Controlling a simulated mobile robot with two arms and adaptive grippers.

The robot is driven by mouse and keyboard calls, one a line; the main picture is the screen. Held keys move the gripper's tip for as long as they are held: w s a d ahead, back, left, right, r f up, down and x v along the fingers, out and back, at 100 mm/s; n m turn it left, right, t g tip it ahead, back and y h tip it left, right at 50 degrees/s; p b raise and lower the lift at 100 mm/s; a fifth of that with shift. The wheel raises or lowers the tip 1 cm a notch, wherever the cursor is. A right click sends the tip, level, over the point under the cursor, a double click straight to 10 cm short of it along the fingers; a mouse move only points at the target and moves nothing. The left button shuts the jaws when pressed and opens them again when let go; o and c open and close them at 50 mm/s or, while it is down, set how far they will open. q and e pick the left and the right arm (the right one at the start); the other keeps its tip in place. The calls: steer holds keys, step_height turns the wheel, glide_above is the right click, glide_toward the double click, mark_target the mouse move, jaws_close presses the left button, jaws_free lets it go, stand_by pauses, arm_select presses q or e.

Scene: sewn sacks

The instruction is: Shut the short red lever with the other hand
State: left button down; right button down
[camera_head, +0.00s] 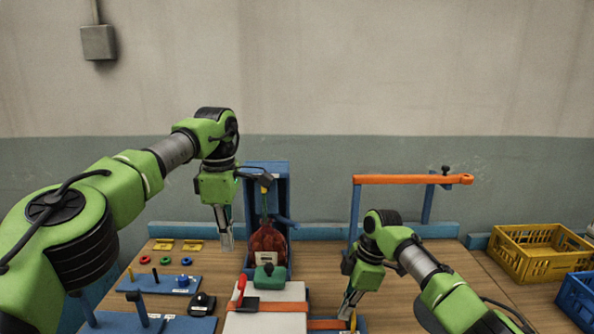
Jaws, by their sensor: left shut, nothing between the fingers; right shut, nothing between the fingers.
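The short red lever (239,289) stands raised, slightly tilted, on a black base at the left of a white block (262,323). An orange strap (285,306) crosses this block. My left gripper (227,244) is shut and empty, pointing down above and left of the red lever, apart from it. My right gripper (346,312) is shut and empty, pointing down at the right side of the white block, near the strap's right end. I cannot tell whether it touches anything there.
A red sack (267,239) hangs in a blue stand (282,190) behind the block, with a green labelled piece (268,282) in front. Blue peg boards (179,284) lie at left. An orange bar (410,179) spans the back right. A yellow crate (535,265) stands at right.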

arm_select(q)
step_height(320, 180, down, 10)
steer(key=shift+r, duration=0.1)
arm_select(e)
steer(key=shift+d+f, duration=0.1)
steer(key=shift+d, duration=0.05)
stand_by(0.4)
arm_select(q)
steer(key=shift+d, duration=0.1)
steer(key=shift+d, duration=1.8)
steer(key=shift+f, duration=0.2)
steer(key=shift+d+f, duration=0.65)
steer(key=shift+d, duration=0.1)
